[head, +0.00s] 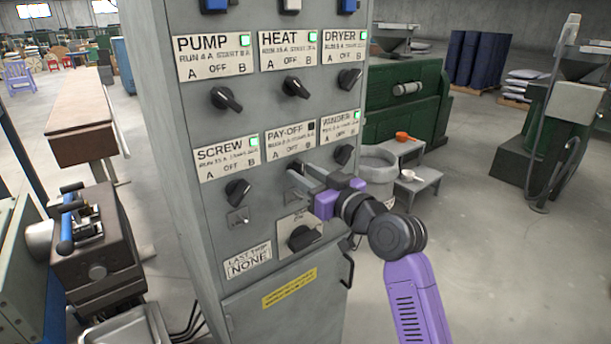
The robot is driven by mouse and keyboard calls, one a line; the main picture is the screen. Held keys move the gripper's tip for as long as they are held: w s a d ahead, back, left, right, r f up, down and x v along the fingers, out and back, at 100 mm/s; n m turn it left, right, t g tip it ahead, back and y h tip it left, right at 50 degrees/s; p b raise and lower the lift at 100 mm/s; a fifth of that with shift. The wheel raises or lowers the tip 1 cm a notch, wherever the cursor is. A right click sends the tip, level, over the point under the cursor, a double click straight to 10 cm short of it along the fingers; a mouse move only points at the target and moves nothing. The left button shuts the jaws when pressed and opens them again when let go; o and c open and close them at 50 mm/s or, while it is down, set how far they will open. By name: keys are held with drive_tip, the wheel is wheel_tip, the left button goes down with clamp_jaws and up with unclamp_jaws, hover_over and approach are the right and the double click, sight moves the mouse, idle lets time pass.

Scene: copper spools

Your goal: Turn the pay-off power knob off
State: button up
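The grey control cabinet (200,110) stands in the middle of the head view. Its PAY-OFF label (290,138) is in the lower row, between SCREW and a right-hand label too small to read surely. The small lamp on the PAY-OFF label looks dark, while the other labels' lamps glow green. My gripper (297,174) is at the cabinet front, just below this label. Its fingers and purple body hide most of the pay-off knob, so its angle and any contact are unclear. I cannot tell whether the fingers are open or shut.
Neighbouring black knobs are the SCREW knob (238,192), the HEAT knob (295,87) and the right-hand knob (343,155). A larger rotary switch (302,238) sits below my gripper. A grey bucket (378,172) and a step stool (418,182) stand behind at right.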

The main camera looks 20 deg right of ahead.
drive_tip(key=b+v, duration=0.1)
drive_tip(key=v, duration=0.7)
drive_tip(key=shift+w, duration=0.1)
